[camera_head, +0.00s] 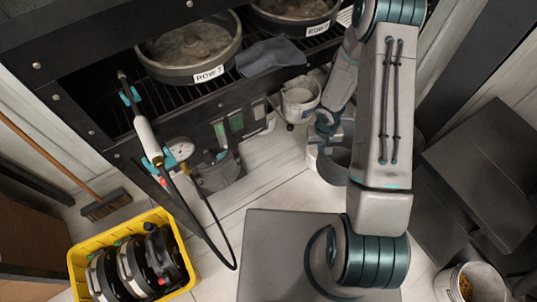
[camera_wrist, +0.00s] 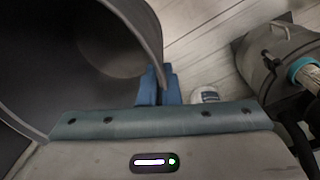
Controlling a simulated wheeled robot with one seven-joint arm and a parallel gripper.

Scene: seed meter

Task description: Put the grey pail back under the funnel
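The grey pail (camera_wrist: 120,30) fills the left of the wrist view, its open mouth toward the camera and its inside looking empty. My gripper (camera_wrist: 158,85) has its two blue fingers close together on either side of the pail's wall at the rim, pinching it. In the head view the pail (camera_head: 335,165) shows partly behind my arm, near the floor in front of the machine, with my gripper (camera_head: 328,125) at its upper edge. I cannot make out the funnel clearly in either view.
A white bucket (camera_head: 299,101) is just behind my gripper, by the machine. A grey canister (camera_head: 216,172) with a hose and spray lance stands left. A yellow crate (camera_head: 82,252) is at lower left. A white bucket (camera_head: 466,287) is at lower right. Floor between is clear.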

